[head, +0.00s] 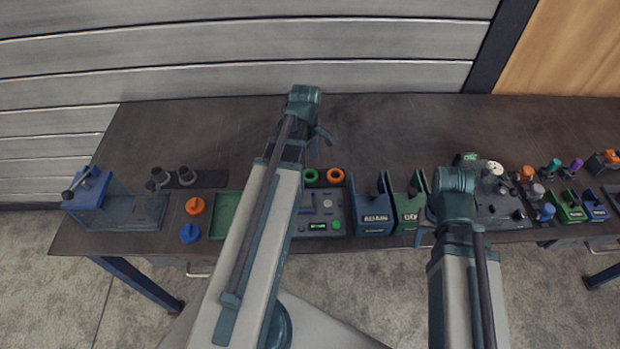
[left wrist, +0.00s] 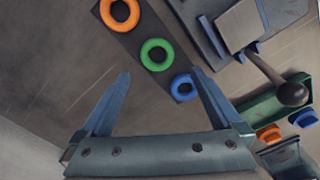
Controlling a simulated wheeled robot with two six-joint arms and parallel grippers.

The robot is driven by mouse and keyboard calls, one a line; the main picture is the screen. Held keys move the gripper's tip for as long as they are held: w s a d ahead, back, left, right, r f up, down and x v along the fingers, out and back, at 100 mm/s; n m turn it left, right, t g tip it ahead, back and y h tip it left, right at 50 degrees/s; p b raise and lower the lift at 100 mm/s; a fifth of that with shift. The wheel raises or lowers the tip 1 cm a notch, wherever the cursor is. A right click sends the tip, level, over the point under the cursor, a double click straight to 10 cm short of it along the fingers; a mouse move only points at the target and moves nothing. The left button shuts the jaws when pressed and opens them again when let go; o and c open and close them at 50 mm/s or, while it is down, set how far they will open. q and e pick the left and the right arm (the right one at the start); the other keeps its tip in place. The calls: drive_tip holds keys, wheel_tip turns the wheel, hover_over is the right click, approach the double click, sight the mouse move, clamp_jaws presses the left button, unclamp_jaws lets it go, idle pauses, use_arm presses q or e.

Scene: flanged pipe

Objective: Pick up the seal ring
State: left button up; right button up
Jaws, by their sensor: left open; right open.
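Three rings lie in a row on a dark strip in the left wrist view: an orange ring (left wrist: 119,27), a green ring (left wrist: 157,68) and a blue ring (left wrist: 175,91). In the head view the orange ring (head: 335,181) and green ring (head: 311,181) show; my left arm hides the blue one. My left gripper (left wrist: 160,74) is open and empty, its fingertips apart, with the green and blue rings beyond them. In the head view it (head: 321,138) shows partly, behind the rings. My right gripper (head: 425,237) is open, mostly hidden by its arm, near the bins.
A green tray (head: 222,231) lies left of my left arm, with orange (head: 195,206) and blue (head: 189,234) pieces beside it. A blue fixture (head: 88,190) stands at the far left. Blue (head: 376,218) and green (head: 408,216) bins stand right of the rings. The rear tabletop is clear.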

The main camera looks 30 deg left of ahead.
sight(309, 174)
use_arm(q)
drive_tip(key=f+b, duration=0.4)
drive_tip(key=shift+w+d+f, duration=0.15)
drive_tip(key=shift+d+f, duration=0.25)
drive_tip(key=shift+r, duration=0.1)
drive_tip(key=c, duration=1.4)
